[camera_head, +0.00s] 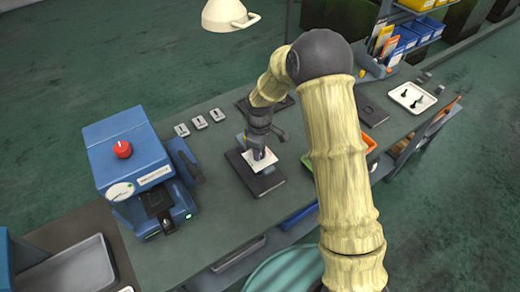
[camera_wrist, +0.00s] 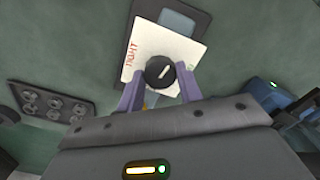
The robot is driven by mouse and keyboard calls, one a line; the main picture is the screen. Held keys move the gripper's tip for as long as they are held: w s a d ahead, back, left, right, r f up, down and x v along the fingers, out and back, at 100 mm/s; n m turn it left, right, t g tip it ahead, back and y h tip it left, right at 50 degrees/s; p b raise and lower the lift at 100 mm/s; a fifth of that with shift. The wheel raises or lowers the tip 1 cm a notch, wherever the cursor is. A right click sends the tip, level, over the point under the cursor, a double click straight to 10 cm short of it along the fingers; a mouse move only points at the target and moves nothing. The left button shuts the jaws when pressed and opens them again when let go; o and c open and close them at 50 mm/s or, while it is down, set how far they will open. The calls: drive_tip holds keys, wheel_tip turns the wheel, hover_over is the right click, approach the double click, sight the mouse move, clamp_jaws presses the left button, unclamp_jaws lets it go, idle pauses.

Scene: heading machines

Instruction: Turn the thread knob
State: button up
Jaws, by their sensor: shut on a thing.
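The thread knob (camera_wrist: 158,74) is a round black knob with a white pointer line, seen in the wrist view. The pointer slants toward the upper right. The knob sits on a white plate (camera_wrist: 150,42) with red lettering on its left side and a small green mark at its right. The two purple fingers of my gripper (camera_wrist: 160,80) are on either side of the knob, shut on it. In the head view my gripper (camera_head: 261,152) is over the plate (camera_head: 265,164) on a dark base (camera_head: 268,181), and it hides the knob.
A blue machine (camera_head: 135,160) with a red button and a dial stands to the left on the bench. Several small light blocks (camera_head: 199,122) lie behind it. An orange tray (camera_head: 368,143) and a white tray (camera_head: 411,98) with dark parts are on the right.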

drive_tip(key=shift+r, duration=0.1)
drive_tip(key=o, duration=1)
wheel_tip(320, 180, up, 17)
drive_tip(key=b, duration=0.3)
drive_tip(key=shift+r, duration=0.2)
drive_tip(key=s+d+f+m+t, duration=0.1)
drive_tip(key=s+d+f+m, duration=0.1)
drive_tip(key=s+d+m, duration=0.2)
drive_tip(key=s+d+f+m, duration=0.2)
drive_tip(key=s+d+m, duration=0.3)
drive_tip(key=s, duration=0.3)
drive_tip(key=s+d+f+m+t, duration=0.1)
drive_tip(key=s+d+f+m, duration=0.1)
drive_tip(key=s+d+m, duration=0.2)
drive_tip(key=shift+s+d+f+m+t, duration=0.15)
drive_tip(key=shift+s+d+m+t, duration=0.2)
drive_tip(key=shift+s+d, duration=1.1)
drive_tip(key=shift+a, duration=0.1)
